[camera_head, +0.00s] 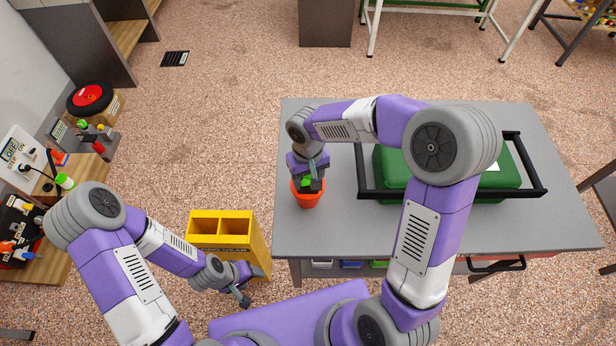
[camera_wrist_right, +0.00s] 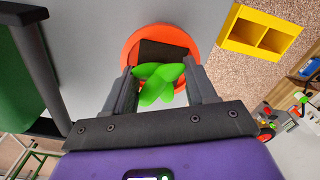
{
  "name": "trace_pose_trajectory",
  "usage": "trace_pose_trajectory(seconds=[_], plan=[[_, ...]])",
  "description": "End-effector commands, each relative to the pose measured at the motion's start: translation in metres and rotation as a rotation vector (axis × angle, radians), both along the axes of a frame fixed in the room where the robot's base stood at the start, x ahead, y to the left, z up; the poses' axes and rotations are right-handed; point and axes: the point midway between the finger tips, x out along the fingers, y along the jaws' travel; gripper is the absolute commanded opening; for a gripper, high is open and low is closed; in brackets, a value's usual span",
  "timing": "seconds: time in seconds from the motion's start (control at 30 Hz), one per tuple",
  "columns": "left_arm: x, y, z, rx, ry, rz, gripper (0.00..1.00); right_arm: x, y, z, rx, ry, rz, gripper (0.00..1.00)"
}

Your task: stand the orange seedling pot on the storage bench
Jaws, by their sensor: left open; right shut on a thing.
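The orange seedling pot (camera_head: 308,199) is near the left edge of the grey-topped bench (camera_head: 325,235), which I take to be the storage bench. It looks upright, with dark soil and green leaves. My right gripper (camera_head: 312,184) is shut on it from above. In the right wrist view the orange rim (camera_wrist_right: 133,48) shows beyond the fingers, with the leaves (camera_wrist_right: 158,82) between them. I cannot tell whether the pot's base touches the bench top. My left gripper (camera_head: 246,290) is open and empty, low beside the yellow box.
A green case (camera_head: 385,178) in a black frame takes up the middle and right of the bench top. A yellow two-compartment box (camera_head: 230,243) stands left of the bench. Coloured bins (camera_head: 352,265) show under the bench. The bench's front left is clear.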

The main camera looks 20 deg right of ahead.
Motion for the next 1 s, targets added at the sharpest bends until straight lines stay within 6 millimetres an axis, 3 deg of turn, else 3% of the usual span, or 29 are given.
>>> trace_pose_trajectory(seconds=[0.13, 0.17, 0.33, 0.7, 1.0], plan=[[0.0, 0.0, -0.002, 0.0, 0.0, 0.0, 0.6, 0.0, 0.0, -0.002, 0.0, -0.001, 0.0, 0.0], [0.0, 0.0, -0.003, 0.0, 0.0, 0.0, 0.6, 0.0, 0.0, -0.003, 0.0, 0.0, 0.0, 0.58], [0.0, 0.0, -0.002, 0.0, 0.0, 0.0, 0.6, 0.0, 0.0, -0.002, 0.0, 0.001, 0.0, 0.82], [0.0, 0.0, 0.002, 0.0, 0.0, 0.0, 0.6, 0.0, 0.0, 0.004, 0.0, 0.0, 0.0, 0.82], [0.0, 0.0, 0.021, 0.0, 0.0, 0.0, 0.6, 0.001, 0.001, 0.063, 0.0, -0.004, 0.0, 0.82]])
